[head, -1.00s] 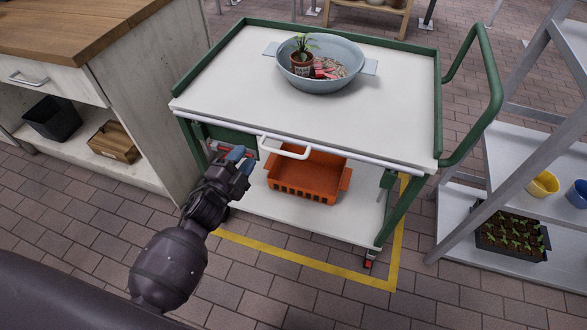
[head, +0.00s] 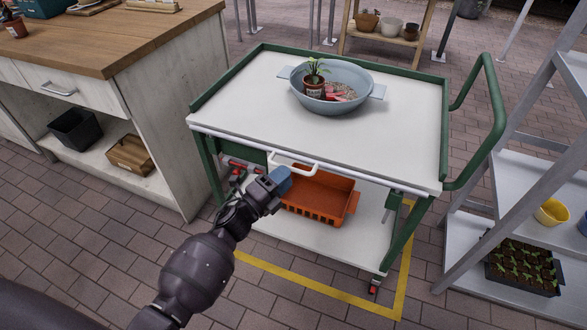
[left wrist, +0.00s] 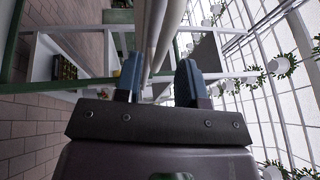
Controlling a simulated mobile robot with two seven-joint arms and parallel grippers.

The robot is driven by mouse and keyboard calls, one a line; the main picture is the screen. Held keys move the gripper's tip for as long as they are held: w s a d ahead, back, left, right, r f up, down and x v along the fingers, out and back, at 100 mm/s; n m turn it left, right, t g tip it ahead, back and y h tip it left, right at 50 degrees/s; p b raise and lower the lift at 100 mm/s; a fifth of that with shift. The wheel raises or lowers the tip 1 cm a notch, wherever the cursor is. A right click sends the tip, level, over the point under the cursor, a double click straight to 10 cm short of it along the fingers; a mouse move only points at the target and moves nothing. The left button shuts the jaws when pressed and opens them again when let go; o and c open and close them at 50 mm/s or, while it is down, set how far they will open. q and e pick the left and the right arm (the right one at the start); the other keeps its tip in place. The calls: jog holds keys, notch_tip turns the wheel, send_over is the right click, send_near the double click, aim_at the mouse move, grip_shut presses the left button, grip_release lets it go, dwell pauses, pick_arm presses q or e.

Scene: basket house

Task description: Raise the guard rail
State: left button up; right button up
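The guard rail (head: 368,174) is a white bar along the near edge of the green-framed cart's white top (head: 260,100). It hangs low, about level with the top, and has a white U-shaped handle (head: 306,172). My left gripper (head: 280,180) is just below and beside the handle, its blue fingertips close to it. In the left wrist view, the blue fingers (left wrist: 159,82) are apart, with pale bars (left wrist: 160,35) running between or just beyond them. I cannot tell whether they touch. My right gripper is not in view.
A blue-grey basin (head: 335,102) with a potted plant stands on the cart. An orange crate (head: 318,200) sits on its lower shelf. A wooden-topped cabinet (head: 150,35) is at left, a grey shelf rack (head: 480,232) at right. Brick floor in front is clear.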

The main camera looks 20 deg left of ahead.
aim_at(293, 168)
pick_arm(q)
jog(key=shift+x, duration=1.9)
grip_shut()
